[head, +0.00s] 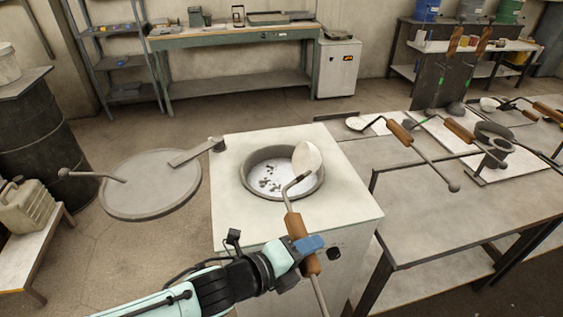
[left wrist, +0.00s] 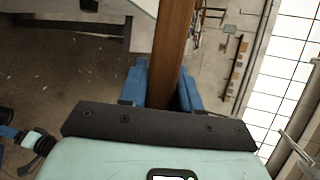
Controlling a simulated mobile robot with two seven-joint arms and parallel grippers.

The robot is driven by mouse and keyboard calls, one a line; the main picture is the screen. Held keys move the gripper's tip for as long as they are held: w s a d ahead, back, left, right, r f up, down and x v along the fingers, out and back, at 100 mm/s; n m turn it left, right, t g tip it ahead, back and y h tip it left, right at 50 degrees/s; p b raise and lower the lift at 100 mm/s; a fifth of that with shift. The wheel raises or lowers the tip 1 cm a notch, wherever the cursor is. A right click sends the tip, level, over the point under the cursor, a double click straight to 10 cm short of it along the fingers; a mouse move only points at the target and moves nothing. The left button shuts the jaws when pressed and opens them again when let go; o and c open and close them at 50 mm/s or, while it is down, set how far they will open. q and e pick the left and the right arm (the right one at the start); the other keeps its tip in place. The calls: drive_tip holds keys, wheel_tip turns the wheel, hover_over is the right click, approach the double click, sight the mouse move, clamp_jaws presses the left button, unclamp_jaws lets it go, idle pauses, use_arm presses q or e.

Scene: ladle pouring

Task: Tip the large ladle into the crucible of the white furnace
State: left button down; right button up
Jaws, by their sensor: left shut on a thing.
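My left gripper (head: 306,250) is shut on the wooden handle of the ladle (head: 294,225), in front of the white furnace (head: 350,205). The left wrist view shows the brown handle (left wrist: 173,45) between the blue fingers (left wrist: 160,90). The ladle's pale round bowl (head: 307,158) is over the right part of the furnace's open crucible (head: 246,184). The bowl looks strongly tilted, and I cannot tell whether anything is still in it. Dark lumps lie on a whitish surface inside the crucible. My right gripper is out of view.
The round furnace lid (head: 150,185) is swung out to the left on its arm. A metal table (head: 430,200) on the right holds other ladles (head: 400,132) and a small dark mould or cup. A dark drum (head: 40,140) and a jerrycan (head: 25,203) stand at left.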

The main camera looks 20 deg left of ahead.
use_arm(q)
drive_tip(key=shift+w+d+r, duration=0.15)
drive_tip(key=shift+r, duration=0.15)
drive_tip(key=w+d+m+g+y+p, duration=0.2)
drive_tip(key=w+d+g+y+p, duration=0.25)
drive_tip(key=g+y+p, duration=0.85)
drive_tip(key=r+t+h+p, duration=0.1)
drive_tip(key=r+t+p, duration=0.1)
drive_tip(key=s+r+t+h+p, duration=0.1)
drive_tip(key=r+t+h+p, duration=0.1)
drive_tip(key=r+t, duration=0.1)
drive_tip(key=shift+s+d+r+m, duration=0.1)
drive_tip(key=shift+s+d+m, duration=0.1)
drive_tip(key=shift+m, duration=0.1)
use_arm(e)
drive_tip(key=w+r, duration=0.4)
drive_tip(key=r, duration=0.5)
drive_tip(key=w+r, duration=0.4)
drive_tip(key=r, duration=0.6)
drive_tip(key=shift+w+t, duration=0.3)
